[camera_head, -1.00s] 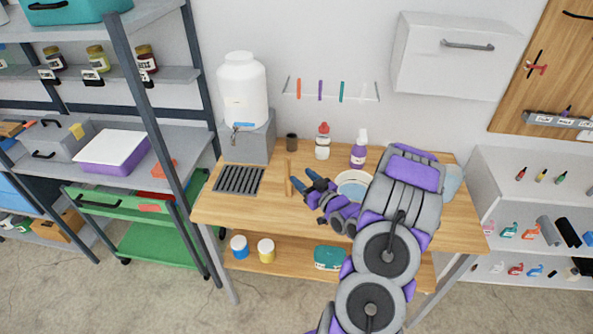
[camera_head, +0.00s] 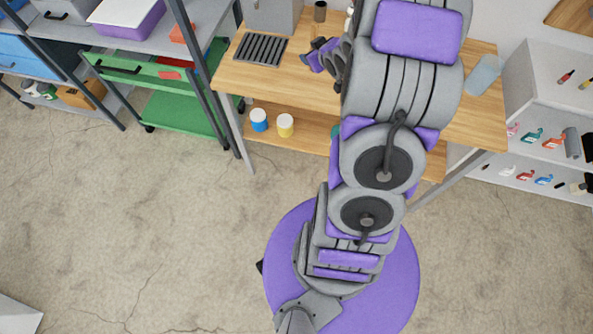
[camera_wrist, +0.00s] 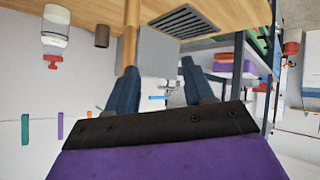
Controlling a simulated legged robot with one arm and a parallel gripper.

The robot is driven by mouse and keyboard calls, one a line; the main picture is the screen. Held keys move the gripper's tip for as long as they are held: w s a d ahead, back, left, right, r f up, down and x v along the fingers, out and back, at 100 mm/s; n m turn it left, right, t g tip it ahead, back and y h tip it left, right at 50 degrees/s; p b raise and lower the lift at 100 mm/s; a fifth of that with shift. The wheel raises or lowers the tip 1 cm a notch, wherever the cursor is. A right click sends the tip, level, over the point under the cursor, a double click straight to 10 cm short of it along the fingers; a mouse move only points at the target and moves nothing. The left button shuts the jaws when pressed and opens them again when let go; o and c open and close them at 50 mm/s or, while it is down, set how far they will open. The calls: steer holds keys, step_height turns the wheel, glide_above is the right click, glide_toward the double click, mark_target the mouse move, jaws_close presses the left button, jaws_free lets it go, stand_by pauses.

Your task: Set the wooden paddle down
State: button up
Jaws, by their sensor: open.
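The wooden paddle (camera_wrist: 131,35) shows in the wrist view as a narrow tan stick. That view is upside down, and the stick stands roughly upright from the wooden tabletop (camera_wrist: 80,10). Its upper end is beside the tip of the left finger; I cannot tell whether they touch. My gripper (camera_wrist: 158,66) is open, with a wide gap between its two blue fingers. In the head view my gripper (camera_head: 311,50) is small, low over the workbench (camera_head: 278,83) and right of the grate. My arm hides much of the bench, and I cannot make out the paddle there.
A black slotted grate (camera_head: 261,51) lies on the bench's left part. A dark cup (camera_head: 320,11) stands at the back. A red-capped bottle (camera_wrist: 55,30) and the grey dispenser stand (camera_wrist: 155,50) are near. Two jars (camera_head: 259,120) sit on the lower shelf.

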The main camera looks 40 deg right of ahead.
steer(key=s+a+r+g, duration=0.4)
steer(key=s+a, duration=0.6)
steer(key=s, duration=0.1)
steer(key=s+a+r+g+y, duration=0.1)
steer(key=s+a+r+g, duration=0.3)
steer(key=s+a, duration=0.5)
steer(key=s+a+r+m+g+y, duration=0.1)
steer(key=s+a+r+g, duration=0.3)
steer(key=s+a, duration=0.6)
steer(key=s+r, duration=0.1)
steer(key=s, duration=0.2)
steer(key=shift+s+a, duration=0.2)
steer(key=shift+a, duration=0.15)
steer(key=shift+r, duration=0.1)
